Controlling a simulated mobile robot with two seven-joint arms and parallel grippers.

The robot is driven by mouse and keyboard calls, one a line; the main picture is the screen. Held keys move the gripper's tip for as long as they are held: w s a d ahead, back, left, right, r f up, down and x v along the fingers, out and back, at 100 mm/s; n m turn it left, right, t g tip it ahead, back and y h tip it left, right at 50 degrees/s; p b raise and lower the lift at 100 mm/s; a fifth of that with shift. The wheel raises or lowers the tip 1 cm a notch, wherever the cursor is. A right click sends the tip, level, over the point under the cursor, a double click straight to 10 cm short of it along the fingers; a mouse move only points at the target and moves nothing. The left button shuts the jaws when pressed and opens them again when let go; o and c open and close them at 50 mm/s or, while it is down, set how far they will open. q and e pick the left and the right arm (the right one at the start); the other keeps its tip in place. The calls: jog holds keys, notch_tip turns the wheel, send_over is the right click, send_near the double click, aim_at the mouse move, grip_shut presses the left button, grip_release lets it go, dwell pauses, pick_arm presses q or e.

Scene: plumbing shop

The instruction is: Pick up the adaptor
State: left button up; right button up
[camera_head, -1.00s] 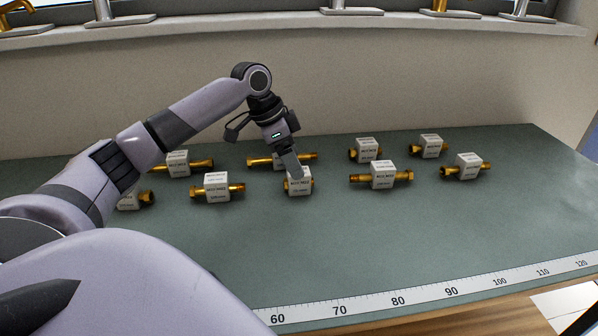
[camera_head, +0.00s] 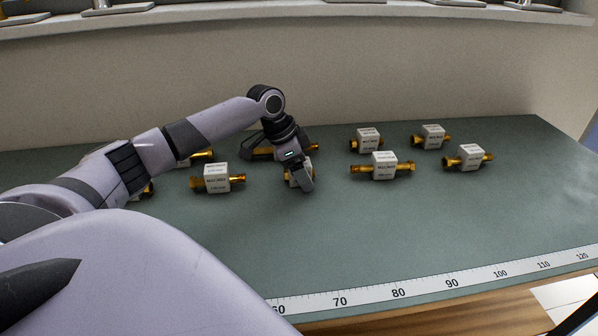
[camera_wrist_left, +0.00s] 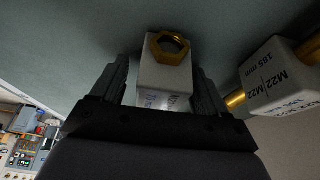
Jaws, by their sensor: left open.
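Several brass adaptors, each with a white labelled block around its middle, lie on the green bench mat. My left gripper (camera_head: 305,187) is low over the adaptor in the middle of the front row (camera_head: 292,179) and hides most of it. In the left wrist view, that adaptor's white block (camera_wrist_left: 162,78) and brass nut (camera_wrist_left: 168,47) sit between the two open fingers, with small gaps at both sides. Its label is mostly hidden by the gripper body. Another adaptor marked M22 (camera_wrist_left: 278,80) lies to the right in that view. My right gripper is not in view.
Neighbouring adaptors lie to the left (camera_head: 216,178) and right (camera_head: 383,166), with others behind. A white ruler strip (camera_head: 400,292) runs along the bench's front edge. The mat between the ruler and the adaptors is clear. A wall and ledge (camera_head: 300,17) stand behind.

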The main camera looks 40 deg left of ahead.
pick_arm(q)
jog(key=c, duration=1.1)
jog(key=shift+r, duration=0.1)
